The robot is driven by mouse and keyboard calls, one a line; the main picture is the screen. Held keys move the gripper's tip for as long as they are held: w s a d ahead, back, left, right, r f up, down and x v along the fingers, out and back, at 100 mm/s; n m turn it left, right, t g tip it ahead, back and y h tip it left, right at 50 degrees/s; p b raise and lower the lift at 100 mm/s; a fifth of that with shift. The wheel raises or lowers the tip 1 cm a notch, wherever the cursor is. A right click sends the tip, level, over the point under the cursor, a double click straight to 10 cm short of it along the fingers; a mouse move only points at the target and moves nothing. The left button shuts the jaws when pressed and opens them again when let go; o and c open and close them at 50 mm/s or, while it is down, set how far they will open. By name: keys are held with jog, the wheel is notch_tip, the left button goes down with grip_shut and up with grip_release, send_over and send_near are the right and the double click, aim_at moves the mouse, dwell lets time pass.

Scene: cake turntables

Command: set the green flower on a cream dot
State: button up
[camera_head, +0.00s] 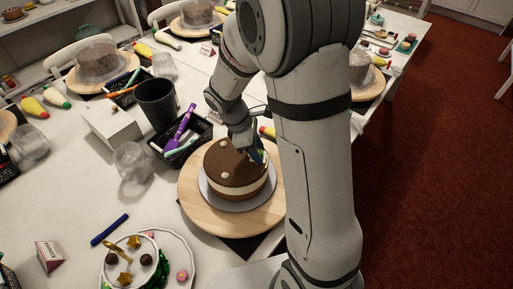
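A round brown cake (222,190) with a pale cream band stands on a grey board on the wooden turntable (192,206). A cream dot (225,175) shows on its top, and another cream dot (222,143) shows near its far edge. My gripper (257,156) is low over the right part of the cake top, pointing down. A small dark green-blue patch shows at its fingertips; I cannot tell whether it is the green flower. My forearm hides the right side of the cake, and the finger opening is too small to read.
A white tiered plate (187,247) with gold stars, dark balls, a pink piece and green trim stands at the front. A black basket (170,159) with purple tools, a black cup (155,103) and clear jars (133,163) stand left of the cake. A blue pen (109,230) lies on the table.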

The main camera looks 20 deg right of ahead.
jog(key=shift+o, duration=0.2)
jog(key=shift+r, duration=0.25)
jog(key=v, duration=1.2)
jog(key=s+d+r+m+t+y, duration=0.1)
jog(key=s+d+m+t+y, duration=0.1)
jog(key=s+m, duration=0.5)
jog(key=s+d+r+m+t+y, duration=0.2)
jog(key=s+d+m, duration=0.1)
jog(key=s+m, duration=0.4)
jog(key=shift+s+m, duration=0.3)
jog(key=shift+s, duration=0.55)
